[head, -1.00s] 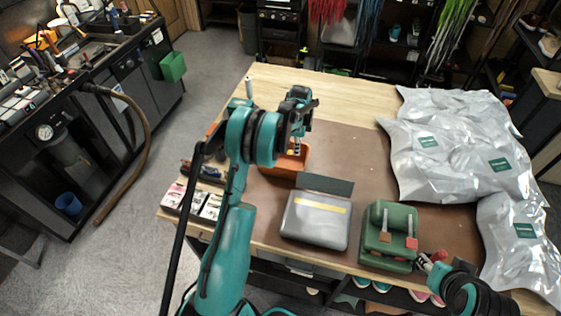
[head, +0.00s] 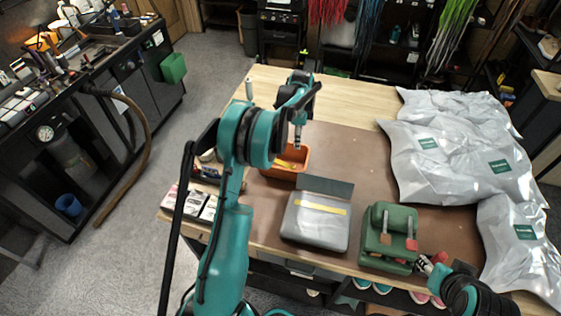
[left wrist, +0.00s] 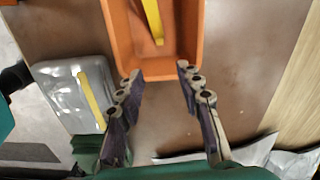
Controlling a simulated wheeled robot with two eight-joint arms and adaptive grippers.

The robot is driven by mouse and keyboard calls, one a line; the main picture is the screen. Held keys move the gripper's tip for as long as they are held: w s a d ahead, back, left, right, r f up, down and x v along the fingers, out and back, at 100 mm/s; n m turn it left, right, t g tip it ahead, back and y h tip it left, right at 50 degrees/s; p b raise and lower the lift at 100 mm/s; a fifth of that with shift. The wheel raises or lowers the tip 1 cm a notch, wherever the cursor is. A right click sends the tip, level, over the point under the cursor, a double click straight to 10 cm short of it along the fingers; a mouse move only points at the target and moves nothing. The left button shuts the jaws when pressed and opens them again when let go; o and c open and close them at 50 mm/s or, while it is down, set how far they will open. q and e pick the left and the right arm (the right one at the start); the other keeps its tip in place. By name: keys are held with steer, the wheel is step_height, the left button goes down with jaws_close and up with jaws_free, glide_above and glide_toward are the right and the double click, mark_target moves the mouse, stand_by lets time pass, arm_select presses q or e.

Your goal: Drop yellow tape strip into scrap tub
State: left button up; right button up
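The orange scrap tub (head: 277,172) stands on the brown mat; it also shows at the top of the left wrist view (left wrist: 160,67). A yellow tape strip (left wrist: 152,18) lies inside it, partly cut off by the frame edge. Another yellow strip (head: 322,207) is on the grey pouch (head: 315,229), which also shows in the left wrist view (left wrist: 62,97). My left gripper (left wrist: 158,76) is open and empty, its fingers apart near the tub's rim. My right gripper (head: 426,264) is at the lower right, by the green block; its fingers are too small to read.
A green block (head: 377,249) with two clips stands right of the pouch. Large silver bags (head: 450,165) cover the table's right side. Small boxes (head: 190,200) lie at the left edge. The mat behind the pouch and right of the tub is clear.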

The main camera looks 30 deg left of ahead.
arm_select(q)
step_height(320, 180, up, 6)
steer(key=shift+f, duration=0.1)
stand_by(0.4)
steer(key=s+d+r+n+t+b, duration=0.1)
steer(key=s+d+n+t+b, duration=0.15)
steer(key=s+d+b, duration=0.4)
steer(key=s+d+r+n+t+b, duration=0.1)
steer(key=s+d+n+b, duration=0.25)
steer(key=s, duration=0.55)
steer(key=s+d+f+n+t+b, duration=0.2)
steer(key=s+f+n+b, duration=0.1)
steer(key=s+f, duration=0.3)
steer(key=s+d+f+n+t+b, duration=0.1)
steer(key=s+f+n+b, duration=0.3)
steer(key=s, duration=0.6)
step_height(320, 180, down, 3)
steer(key=shift+d+r+t+b, duration=0.2)
steer(key=shift+d+t+b, duration=0.15)
steer(key=shift+d+b, duration=0.35)
